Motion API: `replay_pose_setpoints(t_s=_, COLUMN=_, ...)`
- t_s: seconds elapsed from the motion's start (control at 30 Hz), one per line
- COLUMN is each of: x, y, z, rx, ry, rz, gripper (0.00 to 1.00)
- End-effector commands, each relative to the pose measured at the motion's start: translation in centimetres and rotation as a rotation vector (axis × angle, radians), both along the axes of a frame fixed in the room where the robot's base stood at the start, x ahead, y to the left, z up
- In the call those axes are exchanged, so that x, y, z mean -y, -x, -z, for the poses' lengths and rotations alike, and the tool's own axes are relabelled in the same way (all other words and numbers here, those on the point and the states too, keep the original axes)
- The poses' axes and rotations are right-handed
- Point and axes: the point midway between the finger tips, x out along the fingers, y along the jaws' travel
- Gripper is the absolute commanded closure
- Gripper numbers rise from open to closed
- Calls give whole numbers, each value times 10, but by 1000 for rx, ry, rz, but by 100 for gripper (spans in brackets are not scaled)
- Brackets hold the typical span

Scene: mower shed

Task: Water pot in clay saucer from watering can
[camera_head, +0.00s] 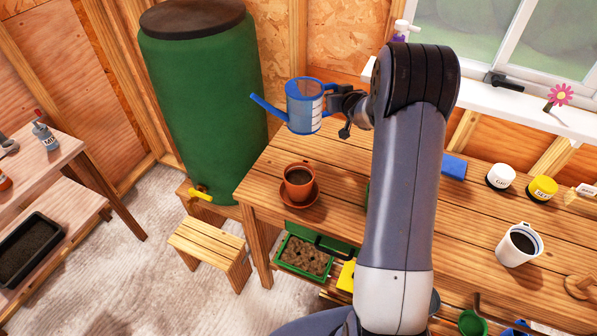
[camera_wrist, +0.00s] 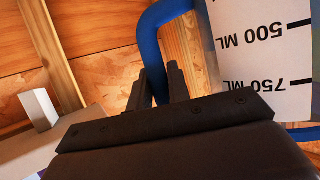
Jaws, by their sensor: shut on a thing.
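A blue watering can (camera_head: 304,105) with a white measuring scale hangs in the air above the far left part of the wooden bench. My gripper (camera_head: 338,101) is shut on its handle, at the right of the can. In the wrist view the fingers (camera_wrist: 160,88) close around the blue handle (camera_wrist: 149,45), and the scale (camera_wrist: 265,60) reads 500 ML and 750 ML. The can looks about upright, its spout pointing left. A terracotta pot (camera_head: 299,184) with dark soil stands in a clay saucer (camera_head: 301,199) on the bench, nearer than the can. The can's contents are hidden.
The wooden bench (camera_head: 345,165) bears a white cup of dark stuff (camera_head: 519,245), small jars (camera_head: 501,176) and a blue block (camera_head: 454,166) to the right. A green barrel (camera_head: 205,100) with a yellow tap stands left. A stool (camera_head: 210,248) stands below it. My arm hides the bench middle.

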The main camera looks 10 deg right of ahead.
Motion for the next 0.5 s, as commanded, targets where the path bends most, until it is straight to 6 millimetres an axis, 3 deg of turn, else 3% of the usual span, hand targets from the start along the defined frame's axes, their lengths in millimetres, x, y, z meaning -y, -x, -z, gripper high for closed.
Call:
replay_pose_setpoints(t_s=0.23, x=51, y=-8, z=19, rx=2, ry=-3, rz=-58, gripper=100)
replay_pose_setpoints(t_s=0.5, x=119, y=4, z=65, rx=1, ry=-4, rz=-159, gripper=100)
